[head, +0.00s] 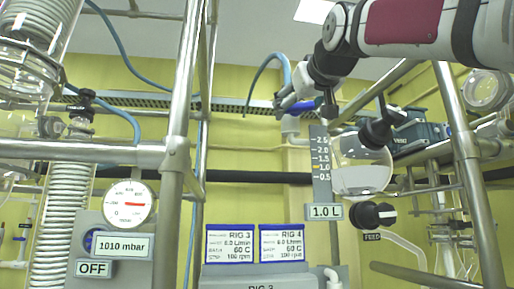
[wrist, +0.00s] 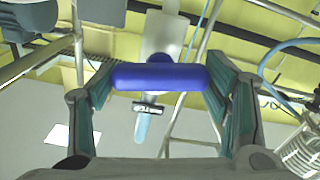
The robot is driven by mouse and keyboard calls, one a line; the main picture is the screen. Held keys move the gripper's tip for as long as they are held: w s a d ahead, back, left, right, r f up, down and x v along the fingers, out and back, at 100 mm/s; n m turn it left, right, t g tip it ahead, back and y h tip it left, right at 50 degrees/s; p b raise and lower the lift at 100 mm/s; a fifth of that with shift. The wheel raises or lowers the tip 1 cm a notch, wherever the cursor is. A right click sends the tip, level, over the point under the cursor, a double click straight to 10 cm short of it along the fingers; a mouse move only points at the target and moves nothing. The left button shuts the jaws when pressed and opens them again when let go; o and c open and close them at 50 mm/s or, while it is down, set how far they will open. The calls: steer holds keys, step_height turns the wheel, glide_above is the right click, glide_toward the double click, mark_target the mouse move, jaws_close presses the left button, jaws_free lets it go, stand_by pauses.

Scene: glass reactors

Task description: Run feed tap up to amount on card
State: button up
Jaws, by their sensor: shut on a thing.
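My gripper (head: 303,105) is shut on a blue tap handle (wrist: 160,77), with a finger at each end of it. The handle lies level across the wrist view, in front of a whitish tap body (wrist: 165,35). In the head view the handle is small and partly hidden by my gripper. A round glass vessel (head: 362,165) hangs to the right, with some clear liquid low in it. A card (head: 326,212) below reads 1.0 L. A black knob (head: 372,215) sits above a FEED label (head: 371,237).
Steel frame posts (head: 180,110) stand left and right. A pressure gauge (head: 129,203) sits above labels reading 1010 mbar and OFF. Two rig cards (head: 231,244), RIG 3 and RIG 4, stand in the lower middle. A blue hose (head: 265,70) loops near my gripper.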

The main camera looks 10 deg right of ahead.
steer(key=shift+m, duration=1.4)
steer(key=o, duration=1.2)
steer(key=shift+c, duration=0.2)
steer(key=s, duration=1.2)
